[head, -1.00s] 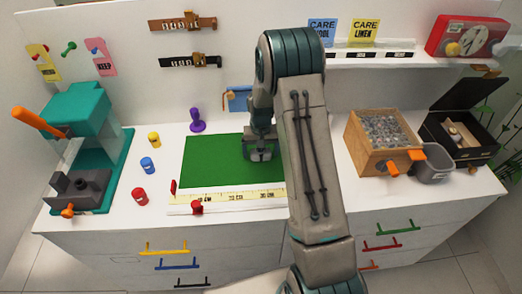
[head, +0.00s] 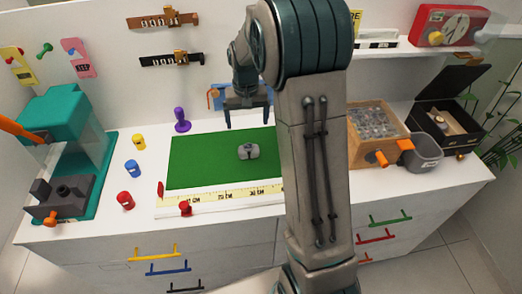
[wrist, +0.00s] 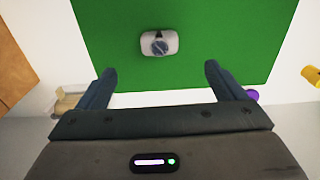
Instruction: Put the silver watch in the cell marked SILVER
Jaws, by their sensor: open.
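A small grey rounded piece with a dark round face (head: 249,151), which looks like the silver watch, lies on the green mat (head: 205,160). It also shows in the wrist view (wrist: 158,43), ahead of the fingertips. My gripper (head: 248,118) is open and empty above the mat's back edge, apart from the piece. Its two spread fingers show in the wrist view (wrist: 160,70). An open black box (head: 462,146) at the right holds a pale cushion-like item (head: 440,121). No SILVER marking is readable in these views.
A teal press (head: 60,120) is at the left. Coloured pegs (head: 133,168) and a purple stamp (head: 181,118) flank the mat. My arm hides the mat's right side.

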